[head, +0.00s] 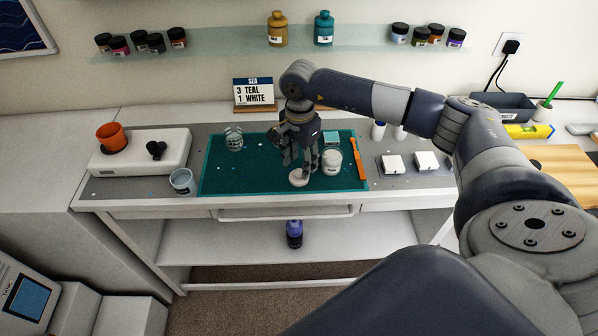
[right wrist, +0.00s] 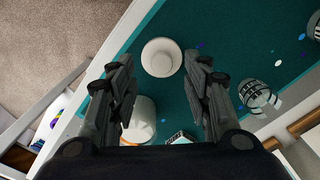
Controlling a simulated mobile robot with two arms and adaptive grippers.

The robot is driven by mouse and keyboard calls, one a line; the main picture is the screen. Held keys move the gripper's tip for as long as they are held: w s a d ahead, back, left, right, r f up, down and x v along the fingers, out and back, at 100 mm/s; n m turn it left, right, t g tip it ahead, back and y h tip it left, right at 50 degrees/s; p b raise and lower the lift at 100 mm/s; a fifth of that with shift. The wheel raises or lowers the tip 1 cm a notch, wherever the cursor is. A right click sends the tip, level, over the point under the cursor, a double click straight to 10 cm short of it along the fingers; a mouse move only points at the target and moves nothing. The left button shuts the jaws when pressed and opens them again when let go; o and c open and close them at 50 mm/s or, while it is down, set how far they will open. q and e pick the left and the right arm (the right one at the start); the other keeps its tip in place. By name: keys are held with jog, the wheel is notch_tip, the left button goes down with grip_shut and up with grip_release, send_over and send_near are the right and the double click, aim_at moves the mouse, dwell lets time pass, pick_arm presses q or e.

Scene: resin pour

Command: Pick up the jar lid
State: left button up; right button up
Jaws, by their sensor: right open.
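The jar lid (head: 299,178) is a small white round piece lying on the teal mat (head: 233,180), near the mat's front edge. In the right wrist view the lid (right wrist: 161,57) shows between the two fingertips, with a gap on both sides. My right gripper (head: 298,163) is open and points down over the lid, apparently not touching it. A white jar (head: 331,162) stands just right of the lid in the head view; the right wrist view shows the jar (right wrist: 140,120) partly behind the left finger. My left gripper is not in view.
An orange tool (head: 357,158) lies at the mat's right side. A clear cup (head: 233,139) stands at the back of the mat, and another cup (head: 183,182) stands left of it. A white scale (head: 142,154) holds an orange cup (head: 111,137). The mat's left front is mostly clear.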

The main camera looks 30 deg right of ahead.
aim_at(299, 172)
jog(key=shift+w+f+p, duration=0.1)
jog(key=shift+f+p, duration=0.4)
jog(key=shift+f, duration=1.25)
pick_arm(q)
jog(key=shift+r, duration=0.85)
pick_arm(e)
jog(key=c, duration=0.9)
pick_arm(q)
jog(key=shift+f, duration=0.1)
pick_arm(e)
jog(key=shift+o, duration=0.2)
jog(key=shift+r, duration=0.2)
